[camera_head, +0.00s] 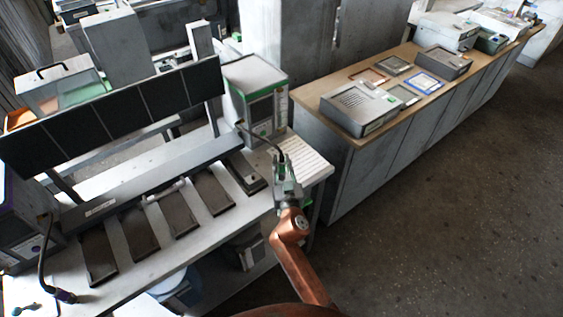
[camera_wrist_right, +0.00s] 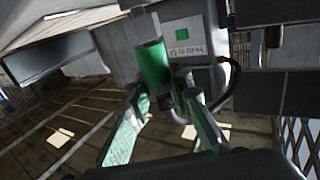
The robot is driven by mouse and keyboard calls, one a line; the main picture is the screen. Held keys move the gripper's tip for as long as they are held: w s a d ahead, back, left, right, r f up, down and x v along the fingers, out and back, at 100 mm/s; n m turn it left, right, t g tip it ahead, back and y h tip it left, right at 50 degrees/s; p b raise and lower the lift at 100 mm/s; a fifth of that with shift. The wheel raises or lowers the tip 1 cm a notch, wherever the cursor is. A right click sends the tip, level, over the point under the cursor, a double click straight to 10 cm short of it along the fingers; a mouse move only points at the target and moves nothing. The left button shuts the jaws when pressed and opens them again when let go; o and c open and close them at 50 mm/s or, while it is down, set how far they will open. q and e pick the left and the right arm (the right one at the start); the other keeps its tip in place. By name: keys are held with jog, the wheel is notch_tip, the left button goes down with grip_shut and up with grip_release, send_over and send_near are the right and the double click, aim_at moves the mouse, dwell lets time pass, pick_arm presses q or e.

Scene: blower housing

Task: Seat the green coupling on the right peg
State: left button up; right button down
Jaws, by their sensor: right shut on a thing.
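My right gripper (camera_head: 284,174) is at the right end of the workbench, over the bench edge in front of the green-trimmed box (camera_head: 262,108). In the right wrist view the green coupling (camera_wrist_right: 153,65), a green cylinder with a pale grey end, sits between the fingers (camera_wrist_right: 165,108), which are shut on it. A dark cable (camera_wrist_right: 234,88) loops beside it, and in the head view a cable runs from the box to the gripper. The coupling is mostly hidden by the gripper in the head view. I cannot make out the right peg. My left gripper is not in view.
Several dark trays (camera_head: 160,238) lie along the bench below a row of black panels (camera_head: 110,107). A purple-ended cable (camera_head: 64,296) lies at the left front. A printed sheet (camera_head: 305,160) lies beside the right gripper. A long counter (camera_head: 350,137) with devices stands to the right.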

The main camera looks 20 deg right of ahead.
jog(key=shift+f+b, duration=0.3)
jog(key=shift+f, duration=0.05)
jog(key=c, duration=1.7)
grip_release()
jog(key=shift+o, duration=0.2)
notch_tip(320, 180, up, 10)
jog(key=shift+r, duration=0.1)
